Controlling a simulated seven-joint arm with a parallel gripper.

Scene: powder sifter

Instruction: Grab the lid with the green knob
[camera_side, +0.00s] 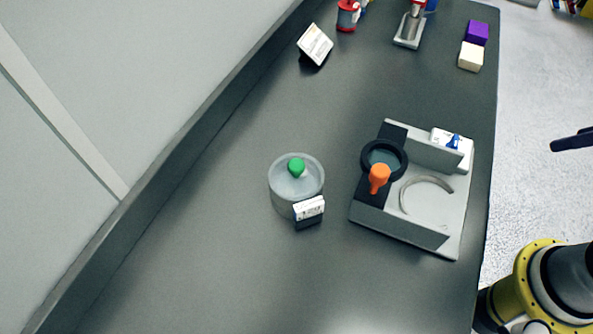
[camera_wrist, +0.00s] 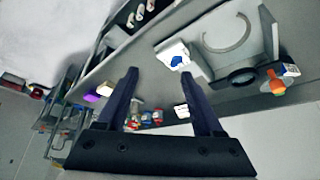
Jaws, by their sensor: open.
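The green knob (camera_side: 297,166) sits on top of a translucent grey lid (camera_side: 282,185), which rests on a round container (camera_side: 281,206) in the side view. A small white label stand (camera_side: 309,208) is in front of the container. My gripper (camera_wrist: 160,74) is open and empty in the wrist view, with its two dark fingers spread wide. In the side view only a dark finger (camera_side: 572,141) shows at the right edge, far from the lid and beyond the sifter fixture. I cannot make out the green knob in the wrist view.
A grey fixture (camera_side: 447,238) with a black ring (camera_side: 369,149) and orange handle (camera_side: 379,178) stands between the lid and my arm. A purple block (camera_side: 476,32), a cream block (camera_side: 471,57) and a label stand (camera_side: 315,45) are farther back. The counter left of the container is clear.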

